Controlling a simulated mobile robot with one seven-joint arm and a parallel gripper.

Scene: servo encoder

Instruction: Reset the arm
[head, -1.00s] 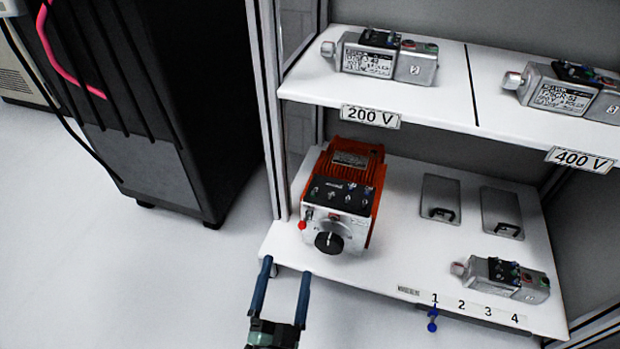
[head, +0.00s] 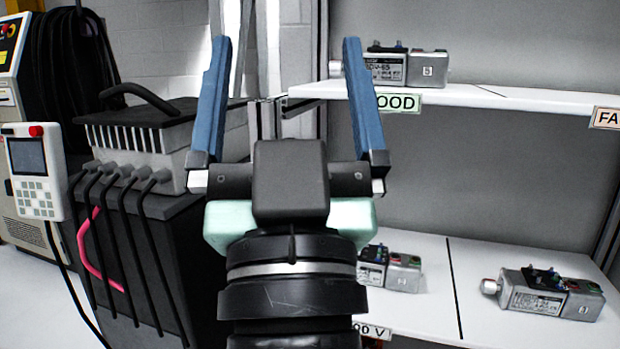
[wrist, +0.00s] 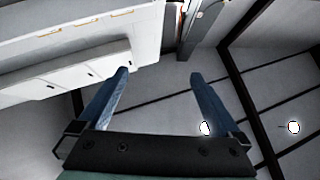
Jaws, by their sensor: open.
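My gripper (head: 284,95) is raised in front of the head camera, its two blue fingers pointing up and spread wide apart. Nothing is between the fingers. In the wrist view my gripper (wrist: 155,80) also shows open and empty, with a white cabinet front at upper left and a grey panelled surface with bright round lights beyond it. The fingers touch nothing that I can see. My arm's wrist hides part of the lower shelf's left end in the head view.
Shelves on the right hold grey servo units: one on the upper shelf (head: 405,68), two below, at left (head: 402,272) and right (head: 550,293). Labels "OOD" and "FA" show on the upper edge. A black cabinet (head: 140,250) with cables and a white pendant (head: 33,172) stand left.

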